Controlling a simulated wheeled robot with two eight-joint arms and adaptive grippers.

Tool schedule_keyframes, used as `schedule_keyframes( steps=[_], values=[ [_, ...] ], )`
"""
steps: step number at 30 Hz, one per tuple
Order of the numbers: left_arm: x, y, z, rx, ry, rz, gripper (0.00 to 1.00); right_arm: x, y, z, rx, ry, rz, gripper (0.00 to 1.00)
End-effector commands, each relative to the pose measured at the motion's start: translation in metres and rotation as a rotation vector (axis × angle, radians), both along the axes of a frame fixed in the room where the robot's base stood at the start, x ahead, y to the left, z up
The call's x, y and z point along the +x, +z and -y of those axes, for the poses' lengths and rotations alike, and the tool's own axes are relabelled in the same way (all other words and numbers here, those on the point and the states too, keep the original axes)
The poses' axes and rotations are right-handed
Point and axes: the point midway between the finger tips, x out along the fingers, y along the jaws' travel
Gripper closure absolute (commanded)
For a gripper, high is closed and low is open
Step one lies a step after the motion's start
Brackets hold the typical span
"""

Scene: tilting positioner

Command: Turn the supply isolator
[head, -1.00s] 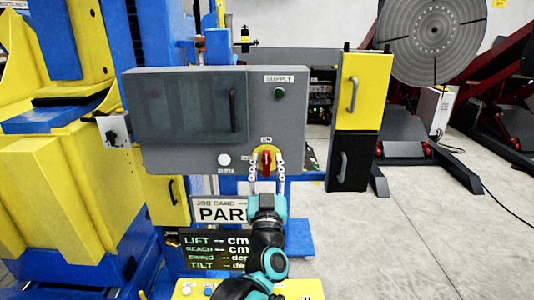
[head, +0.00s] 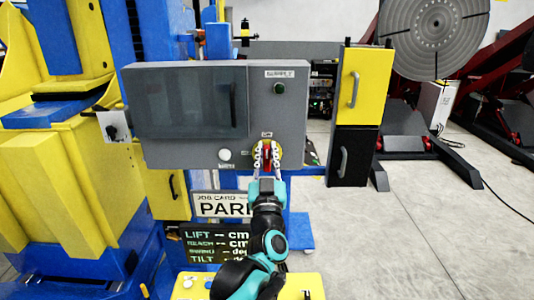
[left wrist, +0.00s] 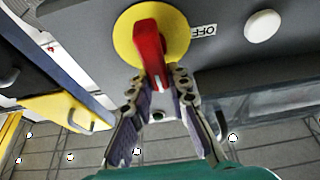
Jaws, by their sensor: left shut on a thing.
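The supply isolator is a red handle (left wrist: 150,50) on a round yellow plate (left wrist: 178,35), low on the front of the grey cabinet. In the head view the red handle (head: 267,158) stands upright between the fingers. My left gripper (head: 268,152) reaches up to it from below. In the left wrist view the fingertips of my left gripper (left wrist: 160,80) are closed on the end of the handle, one on each side. An "OFF" label (left wrist: 203,30) shows beside the yellow plate. My right gripper is not in view.
The grey cabinet (head: 200,155) has a dark window door, a green lamp (head: 279,88) under the "SUPPLY" label and a white button (head: 225,155). A job card sign (head: 222,205) and a display (head: 215,245) sit below. A yellow and black locker (head: 358,90) stands to the right.

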Motion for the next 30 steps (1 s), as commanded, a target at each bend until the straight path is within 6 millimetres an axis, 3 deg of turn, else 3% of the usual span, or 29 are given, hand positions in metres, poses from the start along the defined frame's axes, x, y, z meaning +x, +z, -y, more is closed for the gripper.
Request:
schedule_keyframes(
  steps=[11,30],
  values=[
    [0.000,-0.001,-0.004,-0.209,-0.001,0.001,1.00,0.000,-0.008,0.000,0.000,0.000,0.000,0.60],
    [0.000,-0.008,-0.017,-0.815,0.000,-0.001,1.00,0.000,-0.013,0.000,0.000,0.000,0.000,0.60]
  ],
)
